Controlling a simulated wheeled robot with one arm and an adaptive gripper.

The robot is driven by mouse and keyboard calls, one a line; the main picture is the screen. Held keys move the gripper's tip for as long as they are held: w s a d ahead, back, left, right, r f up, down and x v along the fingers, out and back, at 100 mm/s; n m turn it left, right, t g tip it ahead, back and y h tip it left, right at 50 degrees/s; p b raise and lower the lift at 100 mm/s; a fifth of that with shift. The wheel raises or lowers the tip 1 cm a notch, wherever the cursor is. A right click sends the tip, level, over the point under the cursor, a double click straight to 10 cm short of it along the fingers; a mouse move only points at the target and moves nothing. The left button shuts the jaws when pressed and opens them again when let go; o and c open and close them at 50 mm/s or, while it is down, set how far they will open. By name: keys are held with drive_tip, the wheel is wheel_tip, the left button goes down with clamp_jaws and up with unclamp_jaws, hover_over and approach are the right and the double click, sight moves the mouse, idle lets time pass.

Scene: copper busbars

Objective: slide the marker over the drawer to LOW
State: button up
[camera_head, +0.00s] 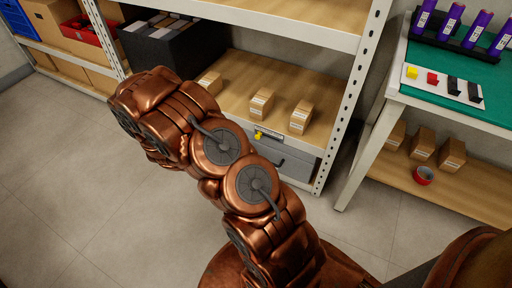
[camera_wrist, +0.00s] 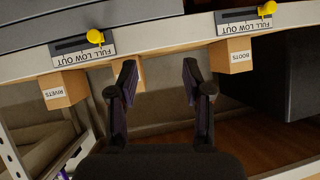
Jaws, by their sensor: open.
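In the wrist view, the yellow marker (camera_wrist: 96,37) is in a dark slot on the shelf edge beside a grey drawer front (camera_wrist: 110,10). Its white plate (camera_wrist: 85,53) reads FULL, LOW, OUT. The head view shows a yellow marker (camera_head: 258,134) on the shelf edge above the grey drawer (camera_head: 292,160). My gripper (camera_wrist: 159,76) is open and empty, with the left marker up and left of its fingers. In the head view my arm hides it.
Boxes labelled RIVETS (camera_wrist: 62,88) and BOOTS (camera_wrist: 234,54) stand by the shelf edge. A shelf post (camera_head: 345,95) and a green-topped table (camera_head: 460,72) are right. Floor (camera_head: 60,170) left is clear.

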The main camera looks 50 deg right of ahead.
sight(257, 137)
drive_tip(key=s+d+f+h+b, duration=0.7)
drive_tip(key=s+f+b, duration=0.1)
drive_tip(key=f, duration=0.1)
drive_tip(key=shift+r+b+x, duration=0.2)
drive_tip(key=shift+b+x, duration=1.15)
drive_tip(key=shift+x, duration=2.4)
drive_tip(key=shift+c, duration=0.5)
clamp_jaws()
